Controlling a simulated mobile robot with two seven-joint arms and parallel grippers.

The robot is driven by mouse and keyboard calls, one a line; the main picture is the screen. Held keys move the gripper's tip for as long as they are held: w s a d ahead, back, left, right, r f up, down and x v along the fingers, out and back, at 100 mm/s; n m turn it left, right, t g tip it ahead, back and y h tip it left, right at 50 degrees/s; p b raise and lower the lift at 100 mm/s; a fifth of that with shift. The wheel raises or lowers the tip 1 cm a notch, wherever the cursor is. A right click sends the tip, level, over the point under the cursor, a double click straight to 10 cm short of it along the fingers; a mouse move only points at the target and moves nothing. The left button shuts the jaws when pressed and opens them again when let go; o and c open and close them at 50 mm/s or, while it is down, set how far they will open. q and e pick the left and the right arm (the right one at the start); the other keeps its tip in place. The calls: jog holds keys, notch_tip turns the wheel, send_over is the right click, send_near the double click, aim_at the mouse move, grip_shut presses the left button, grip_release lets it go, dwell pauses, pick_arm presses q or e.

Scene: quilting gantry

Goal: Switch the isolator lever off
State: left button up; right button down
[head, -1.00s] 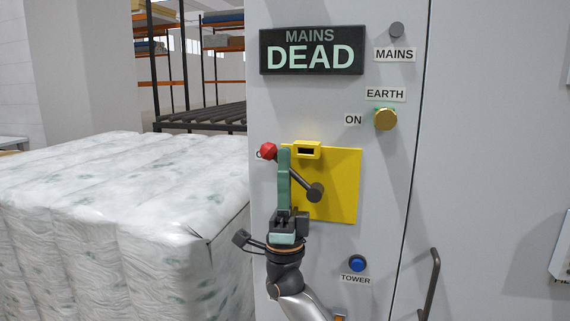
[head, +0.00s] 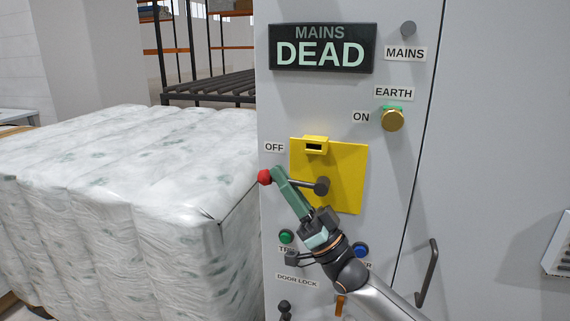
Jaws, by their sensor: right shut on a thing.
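The isolator lever has a red knob (head: 264,177) and a dark shaft running to a round pivot (head: 322,186) on a yellow plate (head: 345,165). It points left, almost level, with the knob a little below the OFF label (head: 274,147). My right gripper (head: 280,178) reaches up from the lower right and is shut on the lever, close behind the knob. Its green fingers hide part of the shaft. The sign above (head: 323,47) reads MAINS DEAD. My left gripper is out of view.
A brass EARTH knob (head: 392,119) sits at the upper right, beside ON. A green button (head: 286,236) and a blue button (head: 361,250) flank my right wrist. A dark door handle (head: 428,272) stands out at right. Wrapped bales (head: 130,200) fill the left.

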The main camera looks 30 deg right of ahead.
jog(key=shift+f+g, duration=0.15)
jog(key=shift+g, duration=0.15)
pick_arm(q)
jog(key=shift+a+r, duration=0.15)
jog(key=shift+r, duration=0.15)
pick_arm(e)
jog(key=shift+f, duration=0.15)
jog(key=c, duration=0.9)
grip_release()
jog(key=shift+s+d+f, duration=0.15)
jog(key=shift+s+f, duration=0.15)
jog(key=shift+f, duration=0.1)
pick_arm(q)
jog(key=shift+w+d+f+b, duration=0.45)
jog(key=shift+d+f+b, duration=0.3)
jog(key=shift+b, duration=0.45)
pick_arm(e)
jog(key=shift+v, duration=5.7)
